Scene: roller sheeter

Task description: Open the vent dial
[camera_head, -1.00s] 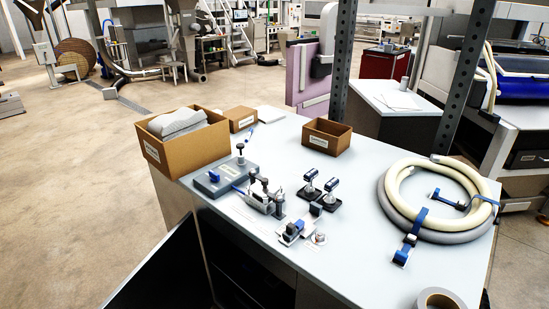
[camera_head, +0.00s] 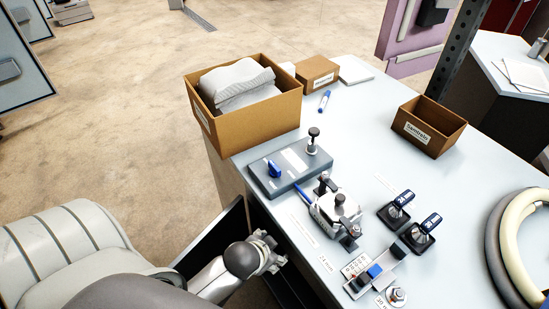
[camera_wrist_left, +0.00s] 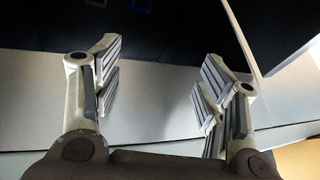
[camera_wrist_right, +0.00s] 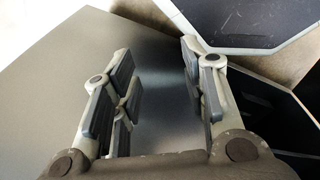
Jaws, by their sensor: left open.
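A grey flat box (camera_head: 292,168) lies near the left edge of the table. It carries a blue knob (camera_head: 273,169), which looks like the vent dial, and an upright black-topped knob (camera_head: 313,141) at its far corner. My left gripper (camera_head: 272,257) is at the table's left edge, below and apart from the grey box. In the left wrist view its fingers (camera_wrist_left: 160,90) are spread and empty. My right gripper is outside the head view. The right wrist view shows its fingers (camera_wrist_right: 157,95) apart with nothing between them. No marking on the blue knob can be read.
A metal clamp fixture (camera_head: 335,213) stands close to the box, with two black-handled pieces (camera_head: 408,215) to its right. A cardboard box with grey padding (camera_head: 243,105) stands behind the grey box. An open carton (camera_head: 428,127) and a hose coil (camera_head: 520,245) are farther right.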

